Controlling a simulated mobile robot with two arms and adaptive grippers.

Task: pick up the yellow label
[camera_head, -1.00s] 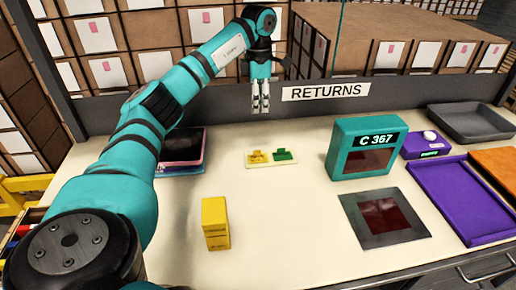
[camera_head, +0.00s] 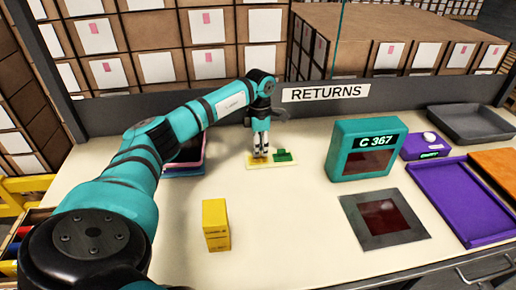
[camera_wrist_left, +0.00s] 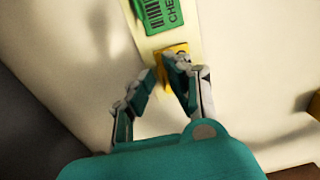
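The yellow label (camera_head: 253,159) lies on a pale yellow holder strip (camera_head: 285,166) at the middle back of the table, mostly hidden behind my left gripper. My left gripper (camera_head: 260,156) points down right at it. In the left wrist view, the fingertips (camera_wrist_left: 160,72) are apart, with part of the yellow label (camera_wrist_left: 163,74) showing between and just beyond them. Whether the fingers touch the label is unclear. A green label (camera_head: 284,155) sits on the same strip to the right; it also shows in the left wrist view (camera_wrist_left: 158,14). My right gripper is not in view.
A yellow carton (camera_head: 216,225) stands at the front. A teal C 367 box (camera_head: 342,152), a dark red panel in a grey frame (camera_head: 352,208) and a purple tray (camera_head: 470,200) are to the right. Stacked flat trays (camera_head: 185,170) lie behind my left arm.

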